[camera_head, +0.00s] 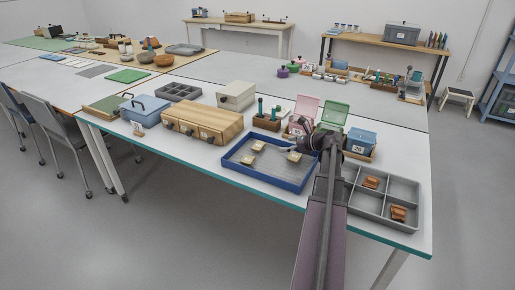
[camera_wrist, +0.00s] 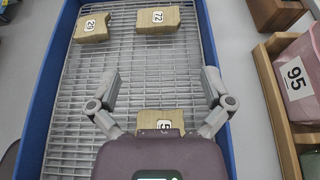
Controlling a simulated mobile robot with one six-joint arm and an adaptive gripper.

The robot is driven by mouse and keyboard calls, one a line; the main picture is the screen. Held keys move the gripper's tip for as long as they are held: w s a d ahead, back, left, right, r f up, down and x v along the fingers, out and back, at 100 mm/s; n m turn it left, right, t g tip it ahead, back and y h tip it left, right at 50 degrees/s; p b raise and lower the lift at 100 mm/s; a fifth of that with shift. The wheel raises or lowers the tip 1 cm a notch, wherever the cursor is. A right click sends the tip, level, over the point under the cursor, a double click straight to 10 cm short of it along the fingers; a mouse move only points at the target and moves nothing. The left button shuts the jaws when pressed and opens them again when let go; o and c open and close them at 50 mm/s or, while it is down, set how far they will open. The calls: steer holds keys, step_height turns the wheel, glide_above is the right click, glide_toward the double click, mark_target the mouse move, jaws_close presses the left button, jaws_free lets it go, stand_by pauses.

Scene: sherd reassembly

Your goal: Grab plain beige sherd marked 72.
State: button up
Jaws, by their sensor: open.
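The plain beige sherd marked 72 (camera_wrist: 158,18) lies on the wire grid of the blue tray (camera_wrist: 219,30), at the top of the wrist view. In the head view it appears to be the back-left sherd (camera_head: 258,145). My gripper (camera_wrist: 160,74) is open and empty above the tray, with sherd 72 beyond its fingertips. A beige sherd marked 29 (camera_wrist: 92,27) lies left of sherd 72. Another beige sherd (camera_wrist: 152,117) lies between my finger bases; my gripper body partly hides it and its label, which begins with 5.
A pink box marked 95 (camera_wrist: 299,75) stands in a wooden holder (camera_wrist: 270,85) right of the tray. In the head view, a wooden case (camera_head: 203,122) stands left of the blue tray, and a grey divided tray (camera_head: 385,194) with reddish sherds lies right. Bare grid surrounds the sherds.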

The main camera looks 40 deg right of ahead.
steer(key=b, duration=0.3)
glide_toward(258, 145)
steer(key=x, duration=0.4)
steer(key=shift+d+f, duration=0.2)
steer(key=shift+f, duration=0.25)
steer(key=shift+w+a+f, duration=0.1)
steer(key=shift+w+a, duration=0.1)
steer(key=shift+w, duration=0.35)
steer(key=shift+b+x, duration=0.95)
steer(key=shift+x, duration=1.65)
steer(key=shift+a, duration=0.2)
steer(key=shift+c, duration=0.2)
steer(key=c, duration=0.8)
steer(key=shift+o, duration=0.2)
steer(key=shift+r, duration=0.4)
